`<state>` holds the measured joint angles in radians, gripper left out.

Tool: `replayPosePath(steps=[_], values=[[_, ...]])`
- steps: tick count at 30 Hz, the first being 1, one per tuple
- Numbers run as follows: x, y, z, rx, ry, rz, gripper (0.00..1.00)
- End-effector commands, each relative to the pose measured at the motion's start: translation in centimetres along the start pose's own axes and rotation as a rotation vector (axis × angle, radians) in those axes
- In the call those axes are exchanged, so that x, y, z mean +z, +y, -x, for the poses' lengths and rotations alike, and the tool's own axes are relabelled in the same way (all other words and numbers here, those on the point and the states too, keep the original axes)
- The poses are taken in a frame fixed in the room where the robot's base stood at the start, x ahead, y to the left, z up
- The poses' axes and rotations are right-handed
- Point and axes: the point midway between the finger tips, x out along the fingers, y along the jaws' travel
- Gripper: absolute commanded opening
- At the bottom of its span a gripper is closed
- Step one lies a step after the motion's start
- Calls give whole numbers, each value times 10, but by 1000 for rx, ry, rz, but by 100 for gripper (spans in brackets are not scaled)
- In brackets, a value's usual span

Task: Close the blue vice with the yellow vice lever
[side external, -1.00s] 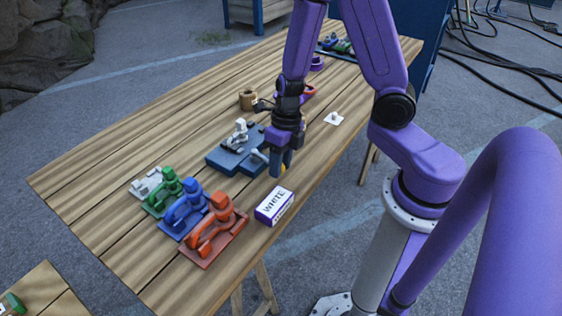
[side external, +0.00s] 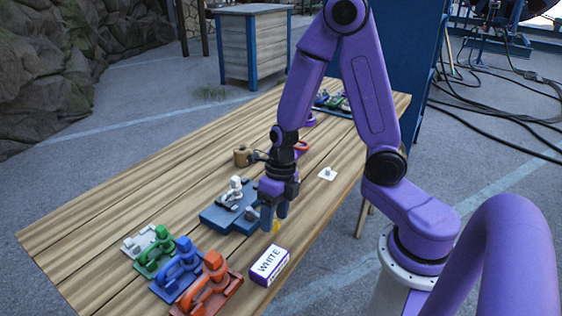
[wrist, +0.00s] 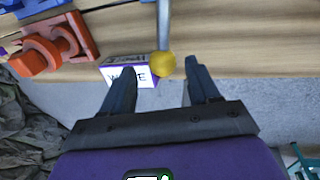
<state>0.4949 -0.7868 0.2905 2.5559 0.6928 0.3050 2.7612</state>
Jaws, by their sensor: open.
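The blue vice (side external: 222,218) sits on the wooden table, with a small white figure-like part (side external: 234,190) on top. Its lever ends in a yellow knob (side external: 276,225), low beside my gripper at the table's near edge. In the wrist view a grey rod (wrist: 163,28) runs down to the yellow knob (wrist: 162,64). My gripper (side external: 272,217) points down just right of the vice. In the wrist view its open fingers (wrist: 160,72) stand on either side of the knob, with gaps showing on both sides. The gripper hides part of the lever in the side view.
A white-labelled box (side external: 269,265) lies close in front of my gripper. Orange (side external: 212,285), blue (side external: 180,270) and green (side external: 155,252) clamp-like parts stand at the lower left. A brown mug (side external: 242,156) is behind the vice.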

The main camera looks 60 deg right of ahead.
Motion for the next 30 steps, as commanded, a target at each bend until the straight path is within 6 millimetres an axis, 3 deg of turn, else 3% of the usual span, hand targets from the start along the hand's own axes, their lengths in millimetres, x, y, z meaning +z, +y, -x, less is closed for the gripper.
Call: replayPosePath(steps=[10, 23, 30], values=[[1, -1, 38, -6, -7, -1, 60], [0, 0, 68, -8, -4, -1, 60], [1, 0, 106, -6, -9, -2, 60]])
